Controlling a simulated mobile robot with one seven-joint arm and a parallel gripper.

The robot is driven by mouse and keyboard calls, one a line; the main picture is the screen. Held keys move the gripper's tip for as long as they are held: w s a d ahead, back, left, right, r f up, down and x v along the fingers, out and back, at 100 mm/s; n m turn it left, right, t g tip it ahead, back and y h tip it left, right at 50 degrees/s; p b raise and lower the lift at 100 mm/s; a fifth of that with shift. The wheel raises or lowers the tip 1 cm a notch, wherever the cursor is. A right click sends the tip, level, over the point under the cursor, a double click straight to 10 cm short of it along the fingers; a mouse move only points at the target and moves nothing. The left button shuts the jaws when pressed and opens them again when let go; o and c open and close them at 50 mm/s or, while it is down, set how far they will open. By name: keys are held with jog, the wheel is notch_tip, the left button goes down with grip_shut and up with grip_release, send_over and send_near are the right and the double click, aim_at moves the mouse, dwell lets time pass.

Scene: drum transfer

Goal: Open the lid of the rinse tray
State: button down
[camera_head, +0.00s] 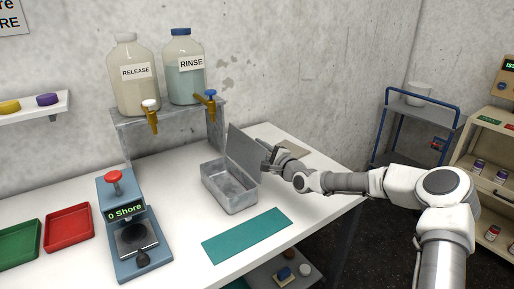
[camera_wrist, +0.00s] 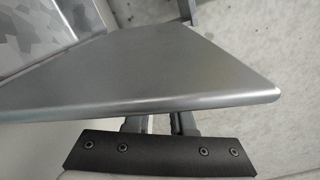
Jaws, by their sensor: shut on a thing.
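The rinse tray (camera_head: 235,201) is an open-topped grey metal box on the white bench, below and right of the blue-capped RINSE bottle (camera_head: 185,82). Its flat grey lid (camera_head: 243,150) stands raised and tilted at the tray's far right side, so the inside of the tray shows. My gripper (camera_head: 268,157) is at the lid's right edge, shut on it. In the wrist view the lid (camera_wrist: 150,65) fills the middle, and my gripper's fingers (camera_wrist: 155,123) reach under its near edge. The fingertips are hidden behind the lid.
A teal mat (camera_head: 247,235) lies in front of the tray. A blue press device (camera_head: 127,225) stands to the left, with red (camera_head: 68,228) and green (camera_head: 20,243) trays beyond. Brass taps (camera_head: 211,106) hang from the bottle shelf behind. A blue cart (camera_head: 418,115) stands at right.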

jog(key=shift+w+d+m, duration=0.15)
jog(key=shift+d+m, duration=0.05)
jog(key=shift+m, duration=0.2)
jog(key=c, duration=0.9)
grip_release()
jog(key=shift+o, duration=0.5)
jog(key=shift+f, duration=0.15)
jog(key=v, duration=1.7)
jog(key=shift+d, duration=0.2)
